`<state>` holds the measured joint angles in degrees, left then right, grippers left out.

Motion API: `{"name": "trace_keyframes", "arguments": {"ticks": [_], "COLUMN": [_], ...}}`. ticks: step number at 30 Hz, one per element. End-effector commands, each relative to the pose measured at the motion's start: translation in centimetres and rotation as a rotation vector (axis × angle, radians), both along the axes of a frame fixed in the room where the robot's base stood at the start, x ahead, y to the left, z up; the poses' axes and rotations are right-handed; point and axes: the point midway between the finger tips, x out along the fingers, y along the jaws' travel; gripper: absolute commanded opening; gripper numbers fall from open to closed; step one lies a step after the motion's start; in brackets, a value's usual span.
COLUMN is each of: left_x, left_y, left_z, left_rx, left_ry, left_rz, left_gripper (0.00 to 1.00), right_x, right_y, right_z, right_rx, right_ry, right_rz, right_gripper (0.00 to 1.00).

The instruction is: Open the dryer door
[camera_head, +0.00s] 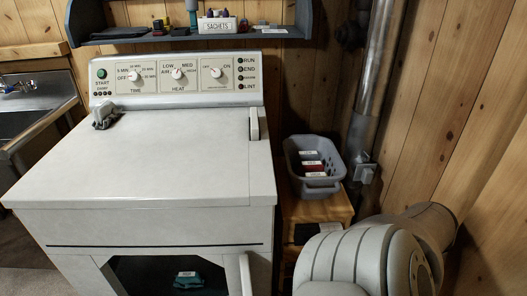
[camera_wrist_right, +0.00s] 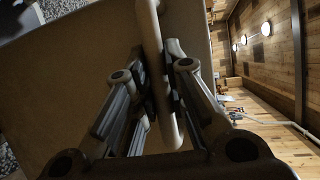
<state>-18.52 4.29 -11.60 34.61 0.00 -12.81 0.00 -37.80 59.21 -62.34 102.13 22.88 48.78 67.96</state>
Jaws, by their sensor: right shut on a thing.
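The white dryer (camera_head: 150,160) fills the left and middle of the head view. Its front door (camera_head: 85,265) shows only in its upper part at the bottom edge, with a dark window through which a teal labelled item (camera_head: 188,280) is visible. A pale upright handle (camera_head: 246,274) is at the door's right side. In the right wrist view my right gripper (camera_wrist_right: 157,85) is shut on a pale bar-like handle (camera_wrist_right: 152,30), one finger on each side. My right gripper is outside the head view. My left gripper is not in view. I cannot tell whether the door is ajar.
A grey basket (camera_head: 333,182) with labelled items stands on a wooden stand (camera_head: 318,210) right of the dryer. A shelf (camera_head: 190,35) with a sachet box (camera_head: 217,25) hangs above. A grey crumpled item (camera_head: 107,115) lies on the dryer top. A sink (camera_head: 30,105) is at left.

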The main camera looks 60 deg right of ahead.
Motion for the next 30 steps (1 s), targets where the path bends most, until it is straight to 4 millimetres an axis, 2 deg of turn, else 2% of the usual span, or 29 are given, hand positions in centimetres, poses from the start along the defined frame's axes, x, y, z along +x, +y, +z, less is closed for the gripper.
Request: {"name": "trace_keyframes", "arguments": {"ticks": [1, 6, 9, 21, 22, 24, 30], "left_x": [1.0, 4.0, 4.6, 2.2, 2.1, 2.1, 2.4], "left_y": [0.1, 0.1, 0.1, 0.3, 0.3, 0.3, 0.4], "left_z": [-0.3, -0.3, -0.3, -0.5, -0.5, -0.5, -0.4], "left_rx": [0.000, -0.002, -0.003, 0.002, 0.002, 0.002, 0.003], "left_ry": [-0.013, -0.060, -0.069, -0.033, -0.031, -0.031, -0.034], "left_rz": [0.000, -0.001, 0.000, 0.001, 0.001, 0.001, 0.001], "left_gripper": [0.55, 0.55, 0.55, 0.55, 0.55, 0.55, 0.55], "right_x": [-0.7, -1.9, -2.2, -2.3, -2.3, -2.3, -2.3], "right_y": [-0.9, -2.1, -2.5, -2.6, -2.6, -2.6, -2.5], "right_z": [-0.7, -0.5, -0.5, -0.4, -0.4, -0.3, -0.2], "right_rx": [-0.017, -0.016, -0.015, -0.011, -0.011, -0.011, -0.006], "right_ry": [0.005, 0.005, 0.006, 0.006, 0.006, 0.006, 0.004], "right_rz": [0.025, 0.067, 0.079, 0.083, 0.083, 0.083, 0.081], "right_gripper": [0.00, 0.00, 0.00, 0.00, 0.14, 0.23, 0.23]}}
